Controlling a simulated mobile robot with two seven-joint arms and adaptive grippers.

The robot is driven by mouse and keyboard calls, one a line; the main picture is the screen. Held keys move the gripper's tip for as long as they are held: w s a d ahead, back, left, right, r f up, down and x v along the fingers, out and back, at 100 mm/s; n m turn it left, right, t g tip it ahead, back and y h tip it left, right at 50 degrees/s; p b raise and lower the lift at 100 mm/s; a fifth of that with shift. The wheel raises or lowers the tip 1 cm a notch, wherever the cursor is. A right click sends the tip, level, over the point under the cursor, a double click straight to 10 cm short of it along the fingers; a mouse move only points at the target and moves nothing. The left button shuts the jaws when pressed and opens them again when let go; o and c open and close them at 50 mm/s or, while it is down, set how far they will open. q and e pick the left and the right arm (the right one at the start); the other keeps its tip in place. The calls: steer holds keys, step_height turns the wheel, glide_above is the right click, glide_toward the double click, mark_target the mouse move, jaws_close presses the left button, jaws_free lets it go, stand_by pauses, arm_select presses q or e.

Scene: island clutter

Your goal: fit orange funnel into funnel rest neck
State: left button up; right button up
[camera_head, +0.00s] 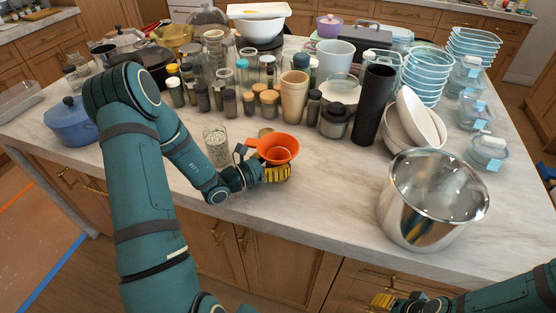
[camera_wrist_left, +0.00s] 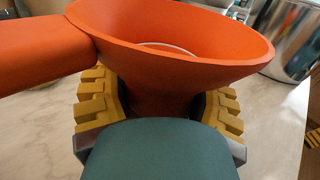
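The orange funnel (camera_head: 278,147) is above the island's near edge, wide mouth up, its handle pointing left. My left gripper (camera_head: 275,174) is around its lower part. In the left wrist view the gripper's yellow fingers (camera_wrist_left: 160,107) press on both sides of the funnel (camera_wrist_left: 180,75), whose bowl fills the upper picture. A pale ring shows inside the bowl; I cannot tell what it is. The funnel's lower end is hidden. I cannot clearly make out the funnel rest neck. My right gripper (camera_head: 385,300) is at the bottom edge, partly cut off, its opening unclear.
A glass of pale granules (camera_head: 216,147) stands just left of the funnel. Several jars, a tan tumbler (camera_head: 294,98) and a black cylinder (camera_head: 373,104) crowd behind. A steel pot (camera_head: 415,215) stands at right. Bare marble (camera_head: 335,185) lies between funnel and pot.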

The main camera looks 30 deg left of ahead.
arm_select(q)
steer(key=o, duration=0.5)
steer(key=shift+c, duration=0.2)
steer(key=shift+s, duration=0.15)
steer(key=v, duration=1.2)
steer(key=shift+f, duration=0.1)
